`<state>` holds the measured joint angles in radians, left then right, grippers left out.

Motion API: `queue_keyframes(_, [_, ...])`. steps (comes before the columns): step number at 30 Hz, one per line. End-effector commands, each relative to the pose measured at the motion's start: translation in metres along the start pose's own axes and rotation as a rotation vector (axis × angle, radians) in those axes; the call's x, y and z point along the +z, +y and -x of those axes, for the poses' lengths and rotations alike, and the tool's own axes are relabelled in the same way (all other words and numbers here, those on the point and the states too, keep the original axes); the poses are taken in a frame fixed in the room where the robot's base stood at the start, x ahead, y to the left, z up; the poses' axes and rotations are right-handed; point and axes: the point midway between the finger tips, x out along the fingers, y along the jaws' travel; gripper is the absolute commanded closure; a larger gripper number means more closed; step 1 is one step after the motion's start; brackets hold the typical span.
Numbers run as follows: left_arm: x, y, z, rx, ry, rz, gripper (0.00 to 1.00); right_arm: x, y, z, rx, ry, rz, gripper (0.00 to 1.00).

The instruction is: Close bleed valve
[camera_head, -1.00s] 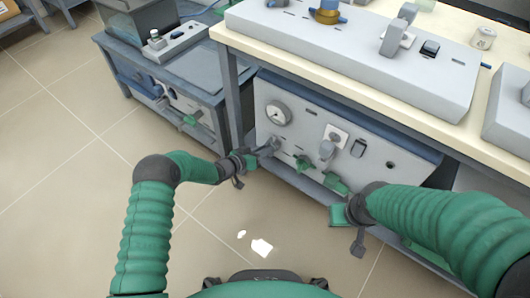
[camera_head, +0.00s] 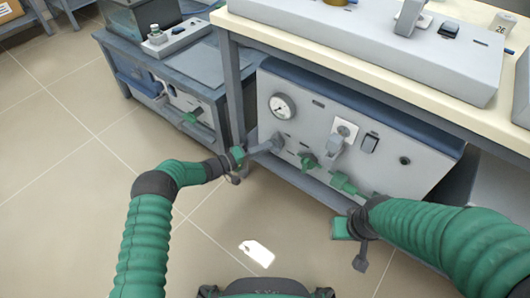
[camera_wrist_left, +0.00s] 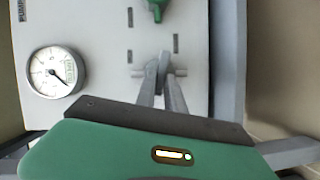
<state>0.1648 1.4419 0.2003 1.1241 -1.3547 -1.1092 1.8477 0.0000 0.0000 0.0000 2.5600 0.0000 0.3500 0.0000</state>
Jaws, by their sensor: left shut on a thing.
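The grey equipment panel (camera_head: 375,180) under the bench carries the valves. My left gripper (camera_head: 276,142) is at the panel's left side, below the round gauge (camera_head: 282,106). In the left wrist view its grey fingers (camera_wrist_left: 164,72) are closed together on a small grey valve handle (camera_wrist_left: 139,73), mostly hidden between them. The task names a bleed valve; no label for it is readable. Two green valve handles (camera_head: 308,161) and (camera_head: 343,183) stand to the right. My right gripper (camera_head: 342,228) is low in front of the panel; its fingers cannot be made out.
A white plate with a grey lever (camera_head: 336,143) and a dark switch (camera_head: 370,142) are on the panel. The bench top (camera_head: 400,92) overhangs it. A second cabinet (camera_head: 187,103) stands left. The tiled floor (camera_head: 75,190) is open.

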Motion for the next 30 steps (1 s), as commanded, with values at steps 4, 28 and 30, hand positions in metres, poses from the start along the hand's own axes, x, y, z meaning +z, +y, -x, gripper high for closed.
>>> queue_keyframes(4, [-0.003,-0.009,0.002,0.03,0.009,0.092,1.0,0.003,0.0,-0.013,0.0,0.0,0.0,0.64])
queue_keyframes(28, [-0.004,-0.009,0.003,0.089,0.015,0.243,1.0,0.006,0.0,-0.024,0.0,0.0,0.0,0.64])
queue_keyframes(30, [-0.004,-0.01,0.003,0.089,0.015,0.243,1.0,0.006,0.0,-0.024,0.0,0.0,0.0,0.64])
